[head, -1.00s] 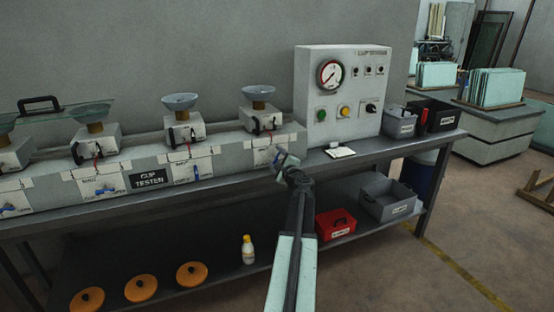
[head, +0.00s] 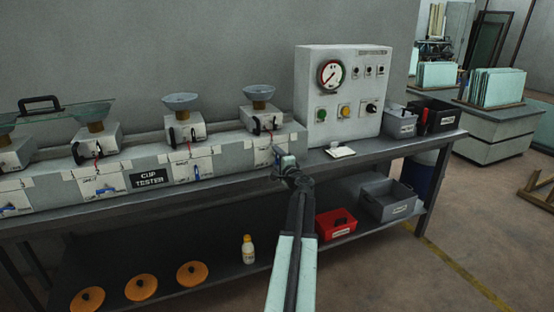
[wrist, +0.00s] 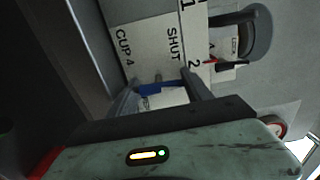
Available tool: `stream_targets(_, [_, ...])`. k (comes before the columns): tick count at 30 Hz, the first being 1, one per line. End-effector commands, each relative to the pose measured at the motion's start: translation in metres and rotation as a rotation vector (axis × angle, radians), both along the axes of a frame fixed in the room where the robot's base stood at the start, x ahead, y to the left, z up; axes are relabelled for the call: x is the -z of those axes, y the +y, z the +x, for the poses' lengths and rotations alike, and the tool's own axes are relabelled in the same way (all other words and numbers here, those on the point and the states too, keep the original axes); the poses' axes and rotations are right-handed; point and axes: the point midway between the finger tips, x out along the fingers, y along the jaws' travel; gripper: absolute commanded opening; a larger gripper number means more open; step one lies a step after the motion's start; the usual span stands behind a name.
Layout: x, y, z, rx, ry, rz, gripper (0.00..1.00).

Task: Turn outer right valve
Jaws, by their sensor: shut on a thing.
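The outer right valve is at the right end of the grey cup tester bench unit (head: 140,180). Its blue handle (wrist: 160,88) shows in the wrist view between my fingers, at the edge of a white plate (wrist: 140,45) marked "CUP 4" and "SHUT". My gripper (head: 279,154) is at the right end of the unit's front face and hides most of this valve in the head view. In the wrist view my gripper (wrist: 163,92) is shut on the blue handle, with one finger on each side.
Other blue valve handles (head: 105,190) sit further left on the front face. Suction cups (head: 258,92) stand above. A gauge panel (head: 343,97) is at the back right. A red box (head: 336,224) and grey bin (head: 388,198) stand on the lower shelf.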

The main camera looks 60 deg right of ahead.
Motion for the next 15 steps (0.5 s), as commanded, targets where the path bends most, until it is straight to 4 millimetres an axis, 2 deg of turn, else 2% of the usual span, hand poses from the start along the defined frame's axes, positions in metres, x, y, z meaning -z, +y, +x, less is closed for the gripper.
stream_targets(9, [0.0010, 0.0009, -0.0003, -0.002, 0.005, -0.003, 0.17])
stream_targets(10, [0.0010, 0.0009, -0.0002, -0.002, 0.005, -0.003, 0.60])
stream_targets(12, [0.0009, 0.0008, -0.0002, -0.001, 0.005, -0.003, 0.79])
stream_targets(15, [0.0007, 0.0005, -0.0001, -0.001, 0.003, -0.002, 0.79])
